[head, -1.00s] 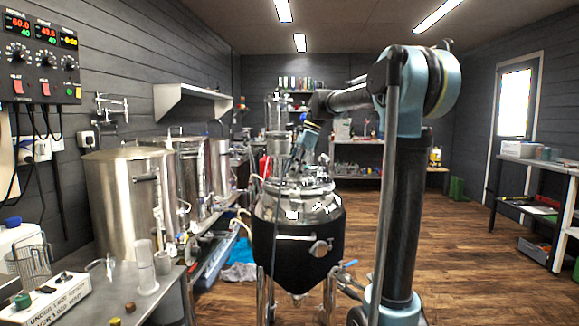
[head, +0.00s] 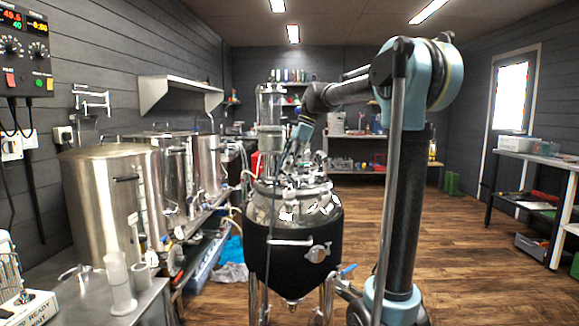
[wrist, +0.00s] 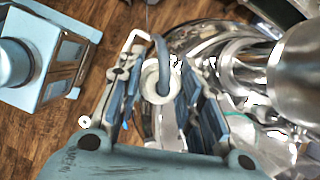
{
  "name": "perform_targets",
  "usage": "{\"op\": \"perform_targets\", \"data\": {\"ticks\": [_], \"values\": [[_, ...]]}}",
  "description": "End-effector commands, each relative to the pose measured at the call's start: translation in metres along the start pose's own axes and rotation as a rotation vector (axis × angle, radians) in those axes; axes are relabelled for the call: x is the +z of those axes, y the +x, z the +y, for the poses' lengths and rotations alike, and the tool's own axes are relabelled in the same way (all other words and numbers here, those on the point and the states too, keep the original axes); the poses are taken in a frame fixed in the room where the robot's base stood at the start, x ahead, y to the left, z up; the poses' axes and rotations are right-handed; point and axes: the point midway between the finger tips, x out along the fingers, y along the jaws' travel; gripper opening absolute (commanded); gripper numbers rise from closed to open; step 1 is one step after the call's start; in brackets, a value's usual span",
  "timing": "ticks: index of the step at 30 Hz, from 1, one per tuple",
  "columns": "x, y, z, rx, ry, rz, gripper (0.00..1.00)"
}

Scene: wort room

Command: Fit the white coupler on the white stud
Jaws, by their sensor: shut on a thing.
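My gripper (wrist: 160,100) is shut on the white coupler (wrist: 149,84), which shows as a pale ring between the two blue-padded fingers in the wrist view. In the head view my gripper (head: 292,152) points down over the lid of the steel vessel (head: 292,208). The coupler and the stud are too small to make out there. I see no clear contact between coupler and stud.
Shiny fittings crowd the vessel lid, and a large steel cylinder (wrist: 302,75) stands close to the right in the wrist view. Steel kettles (head: 105,205) and a bench (head: 150,300) are at left.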

Motion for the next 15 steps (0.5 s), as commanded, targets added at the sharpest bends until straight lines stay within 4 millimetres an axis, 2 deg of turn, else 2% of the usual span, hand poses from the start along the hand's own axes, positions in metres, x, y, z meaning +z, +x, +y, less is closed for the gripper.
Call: {"op": "perform_targets", "data": {"ticks": [5,15], "values": [[-0.001,0.006,0.000,0.000,-0.001,0.000,0.09],[-0.013,0.034,0.000,0.000,-0.001,0.000,0.09]]}}
